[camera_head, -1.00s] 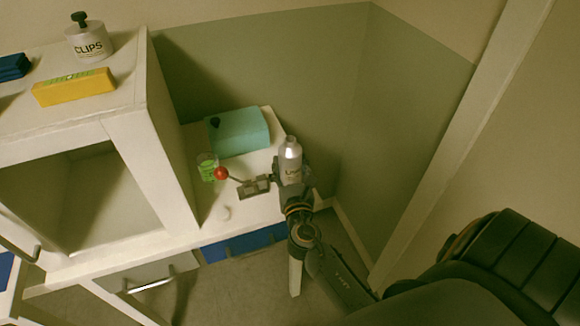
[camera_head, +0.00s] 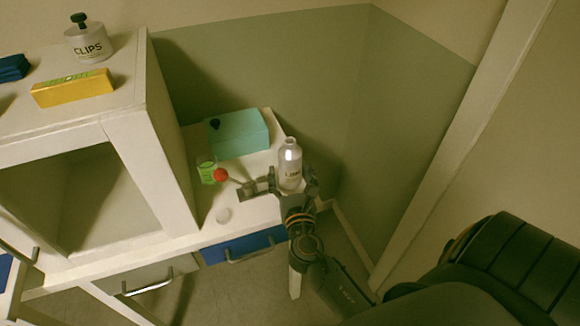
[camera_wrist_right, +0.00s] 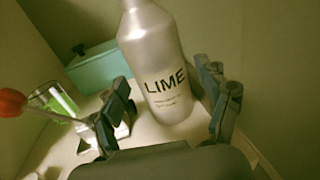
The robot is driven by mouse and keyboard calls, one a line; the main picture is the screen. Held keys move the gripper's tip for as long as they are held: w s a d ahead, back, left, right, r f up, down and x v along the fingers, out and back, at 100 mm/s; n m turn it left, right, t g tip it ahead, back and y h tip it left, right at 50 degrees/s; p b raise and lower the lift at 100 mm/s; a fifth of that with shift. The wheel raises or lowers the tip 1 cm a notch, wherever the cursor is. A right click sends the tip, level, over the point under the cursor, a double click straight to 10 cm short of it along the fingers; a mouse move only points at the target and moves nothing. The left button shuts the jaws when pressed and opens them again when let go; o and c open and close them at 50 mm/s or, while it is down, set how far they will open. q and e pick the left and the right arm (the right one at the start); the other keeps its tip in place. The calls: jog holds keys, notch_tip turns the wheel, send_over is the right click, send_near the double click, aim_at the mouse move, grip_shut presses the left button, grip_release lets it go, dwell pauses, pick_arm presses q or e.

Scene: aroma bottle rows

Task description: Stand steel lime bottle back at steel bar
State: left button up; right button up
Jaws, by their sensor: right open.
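The steel lime bottle (camera_head: 289,168) stands upright on the white surface near its right edge. In the right wrist view the bottle (camera_wrist_right: 158,78) shows its LIME label toward me. My right gripper (camera_head: 292,177) is open, with one finger on each side of the bottle. In the right wrist view the gripper (camera_wrist_right: 165,80) shows a gap between each finger and the bottle. A small grey metal piece (camera_head: 250,189), perhaps the steel bar, lies just left of the bottle, partly hidden by the left finger. My left gripper is not in view.
A red ball (camera_head: 221,175) on a thin rod, a green-labelled glass (camera_head: 206,170) and a teal box (camera_head: 238,134) are left of and behind the bottle. A tall white cabinet (camera_head: 160,130) borders the left.

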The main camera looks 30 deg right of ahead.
jog(key=b+v, duration=0.2)
jog(key=v, duration=0.7)
jog(key=shift+s+a, duration=0.2)
jog(key=shift+s, duration=0.1)
